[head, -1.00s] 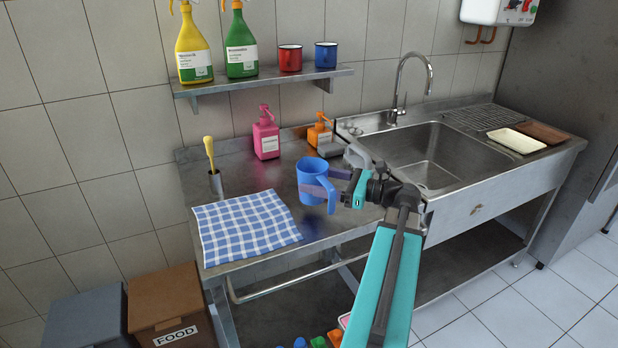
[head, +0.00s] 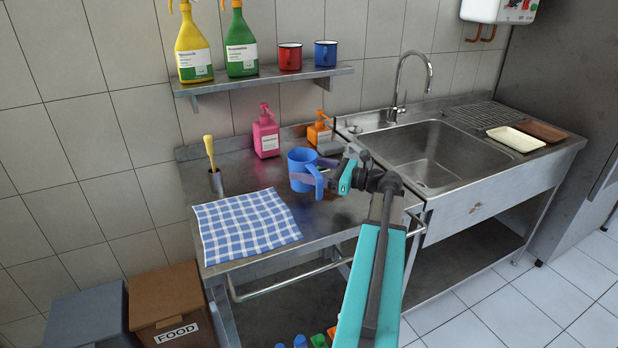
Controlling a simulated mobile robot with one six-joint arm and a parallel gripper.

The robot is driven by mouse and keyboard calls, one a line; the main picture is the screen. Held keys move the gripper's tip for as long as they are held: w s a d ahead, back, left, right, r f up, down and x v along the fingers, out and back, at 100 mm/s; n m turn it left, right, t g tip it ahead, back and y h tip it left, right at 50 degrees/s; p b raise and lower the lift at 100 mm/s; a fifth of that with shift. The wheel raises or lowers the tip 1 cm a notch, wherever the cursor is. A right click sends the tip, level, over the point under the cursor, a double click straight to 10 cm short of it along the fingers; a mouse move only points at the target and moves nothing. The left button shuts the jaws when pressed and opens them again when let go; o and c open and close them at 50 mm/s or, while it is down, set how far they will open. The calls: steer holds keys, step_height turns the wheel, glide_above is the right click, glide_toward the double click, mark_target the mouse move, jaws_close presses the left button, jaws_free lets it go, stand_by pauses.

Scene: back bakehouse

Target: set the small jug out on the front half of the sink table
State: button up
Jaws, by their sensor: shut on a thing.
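The small jug is blue with an open top (head: 301,162). My gripper (head: 316,178) is shut on it, with the fingers around the jug's side and handle. The jug is upright, near the middle of the left worktop of the sink table (head: 330,209), to the right of the checked cloth. I cannot tell whether its base touches the metal top or is just above it. My gripper comes in from the right, and its fingers hide part of the jug's lower side.
A blue checked cloth (head: 245,222) covers the front left of the worktop. A pink pump bottle (head: 266,138) and an orange one (head: 319,130) stand at the back. The sink basin (head: 440,150) is at right. Bare metal lies front right.

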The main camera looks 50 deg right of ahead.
steer(key=shift+f, duration=1.7)
steer(key=shift+f, duration=0.1)
steer(key=o, duration=1.2)
steer(key=shift+o, duration=0.2)
steer(key=shift+s, duration=0.15)
steer(key=b+v, duration=0.1)
steer(key=v, duration=1)
steer(key=shift+s+d, duration=0.2)
steer(key=shift+s, duration=0.15)
